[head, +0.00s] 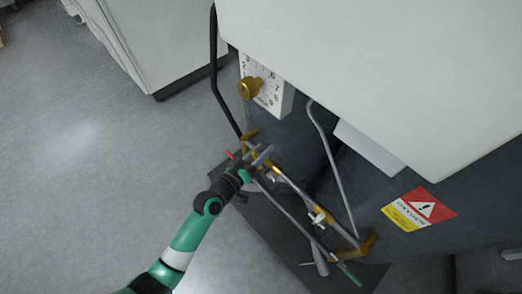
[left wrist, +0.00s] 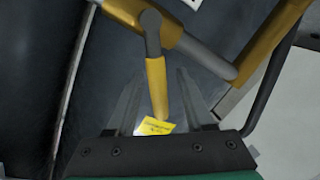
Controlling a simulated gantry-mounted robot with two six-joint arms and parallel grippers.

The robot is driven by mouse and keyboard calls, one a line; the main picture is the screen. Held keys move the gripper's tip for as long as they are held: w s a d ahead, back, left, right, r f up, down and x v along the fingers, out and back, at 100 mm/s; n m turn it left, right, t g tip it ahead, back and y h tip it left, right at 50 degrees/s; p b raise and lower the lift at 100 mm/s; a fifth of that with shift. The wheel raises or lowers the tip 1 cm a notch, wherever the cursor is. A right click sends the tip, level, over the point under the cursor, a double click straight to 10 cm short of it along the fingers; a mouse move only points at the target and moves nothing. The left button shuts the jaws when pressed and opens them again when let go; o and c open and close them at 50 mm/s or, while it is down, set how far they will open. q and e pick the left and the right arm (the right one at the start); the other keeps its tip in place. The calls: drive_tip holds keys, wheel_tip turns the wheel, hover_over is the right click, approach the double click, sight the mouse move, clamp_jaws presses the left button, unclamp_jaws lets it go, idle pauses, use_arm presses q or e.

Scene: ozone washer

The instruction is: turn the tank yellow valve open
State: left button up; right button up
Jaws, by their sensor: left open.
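In the head view my left gripper (head: 260,153) is at the upper end of the brass and silver pipe assembly (head: 290,182) and hides part of the valve there. My right gripper is not in view.
A brass knob (head: 249,87) on a white dial box (head: 270,96) sits above the gripper. A large white cabinet (head: 390,70) overhangs the dark tank (head: 360,190) with its oxygen warning label (head: 419,208). A black hose (head: 216,70) runs close by. Grey floor at left is clear.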

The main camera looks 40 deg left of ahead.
use_arm(q)
drive_tip(key=shift+s+r, duration=0.1)
drive_tip(key=shift+s, duration=0.4)
drive_tip(key=s+r+p, duration=0.1)
drive_tip(key=s, duration=0.9)
drive_tip(key=shift+s+a, duration=0.2)
drive_tip(key=shift+s, duration=0.1)
drive_tip(key=shift+c, duration=0.3)
